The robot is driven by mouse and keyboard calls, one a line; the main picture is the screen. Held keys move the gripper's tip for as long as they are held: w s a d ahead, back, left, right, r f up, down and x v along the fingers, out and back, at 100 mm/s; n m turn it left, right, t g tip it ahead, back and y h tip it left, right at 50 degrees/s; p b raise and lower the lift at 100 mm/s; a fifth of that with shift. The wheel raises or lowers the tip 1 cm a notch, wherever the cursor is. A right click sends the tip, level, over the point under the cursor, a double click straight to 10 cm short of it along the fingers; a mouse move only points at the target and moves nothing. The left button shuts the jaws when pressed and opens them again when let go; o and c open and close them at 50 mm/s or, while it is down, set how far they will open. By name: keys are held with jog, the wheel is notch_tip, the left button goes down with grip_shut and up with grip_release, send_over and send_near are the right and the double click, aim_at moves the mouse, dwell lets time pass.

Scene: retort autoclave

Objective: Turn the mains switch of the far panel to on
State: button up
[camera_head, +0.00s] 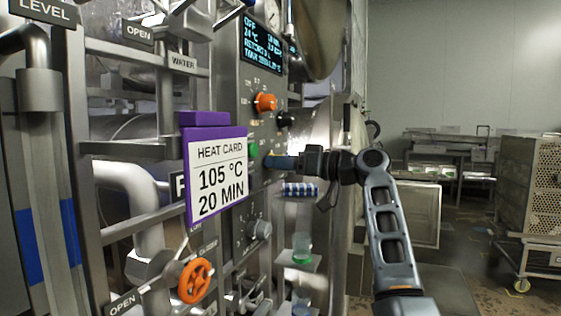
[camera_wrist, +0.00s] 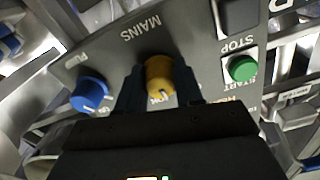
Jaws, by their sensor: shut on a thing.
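The mains switch (camera_wrist: 159,73) is a yellow knob on a grey panel, under an upside-down MAINS label in the wrist view. My gripper (camera_wrist: 160,90) is shut on it, with one dark finger on each side. Part of the lettering by the knob is hidden, and I cannot tell its exact setting. In the head view my gripper (camera_head: 277,162) reaches from the right to the far panel (camera_head: 243,184), and the knob is mostly hidden at its tips. The panel's display (camera_head: 262,45) reads OFF and 24 °C on its first lines.
A green START button (camera_wrist: 242,68) and a blue knob (camera_wrist: 90,93) flank the switch. An orange knob (camera_head: 265,102) sits higher on the panel. A purple-framed heat card (camera_head: 216,176) and an orange valve wheel (camera_head: 195,281) stand nearer. Floor at the right, before a trolley (camera_head: 530,205), is clear.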

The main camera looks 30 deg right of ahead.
jog(key=m+p, duration=0.2)
jog(key=m, duration=0.2)
jog(key=shift+f, duration=0.15)
jog(key=shift+a+f+m+p, duration=0.1)
jog(key=shift+m+p, duration=0.3)
jog(key=shift+m, duration=0.7)
jog(key=shift+s+f, duration=0.1)
jog(key=o, duration=1)
jog(key=shift+r, duration=0.2)
jog(key=b+v, duration=0.2)
jog(key=v, duration=0.6)
